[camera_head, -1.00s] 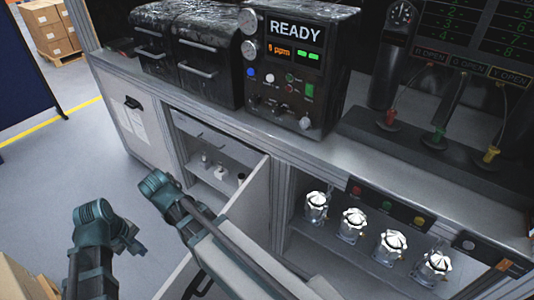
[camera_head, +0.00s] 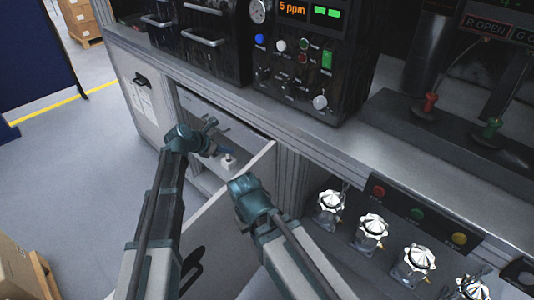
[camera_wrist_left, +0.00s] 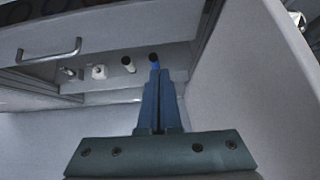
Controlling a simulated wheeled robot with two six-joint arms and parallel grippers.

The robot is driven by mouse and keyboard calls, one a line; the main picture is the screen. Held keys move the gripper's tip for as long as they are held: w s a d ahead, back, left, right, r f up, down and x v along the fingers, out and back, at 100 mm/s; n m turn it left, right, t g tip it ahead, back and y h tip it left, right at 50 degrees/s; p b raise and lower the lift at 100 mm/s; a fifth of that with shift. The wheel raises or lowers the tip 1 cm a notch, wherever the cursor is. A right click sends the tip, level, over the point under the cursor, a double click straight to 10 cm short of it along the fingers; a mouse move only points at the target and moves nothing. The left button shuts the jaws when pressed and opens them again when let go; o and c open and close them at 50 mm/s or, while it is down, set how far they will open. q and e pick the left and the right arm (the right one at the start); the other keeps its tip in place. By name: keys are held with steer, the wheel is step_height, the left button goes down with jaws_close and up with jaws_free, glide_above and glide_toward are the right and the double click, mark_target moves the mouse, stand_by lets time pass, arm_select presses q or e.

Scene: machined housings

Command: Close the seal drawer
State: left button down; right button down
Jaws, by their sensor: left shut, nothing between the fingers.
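The seal drawer's pale front (camera_wrist_left: 115,35) shows at the upper left of the left wrist view, with a metal bar handle (camera_wrist_left: 48,52). Dark rings lie behind the front, so the drawer stands at least partly open. In the head view the drawer is mostly hidden inside the open cabinet bay. My left gripper (camera_wrist_left: 158,78) is shut and empty. Its fingers point into the bay, to the right of and apart from the handle; it also shows in the head view (camera_head: 212,135). My right arm reaches in front of the open door, and its gripper does not show.
The open white cabinet door (camera_head: 225,240) stands between my arms and narrows the bay on the right. Small bottles (camera_wrist_left: 129,64) stand on the bay shelf (camera_wrist_left: 110,97). Silver-topped valves (camera_head: 372,226) fill the right bay.

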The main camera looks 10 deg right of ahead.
arm_select(q)
steer(key=b, duration=0.7)
glide_toward(257, 149)
step_height(257, 149, down, 4)
steer(key=w+d, duration=0.2)
steer(key=shift+w+d+f, duration=0.1)
steer(key=shift+w+d, duration=0.05)
steer(key=shift+d, duration=0.25)
steer(key=shift+w+d+f, duration=0.1)
steer(key=shift+w+d, duration=0.05)
steer(key=shift+d, duration=0.2)
steer(key=shift+d, duration=0.1)
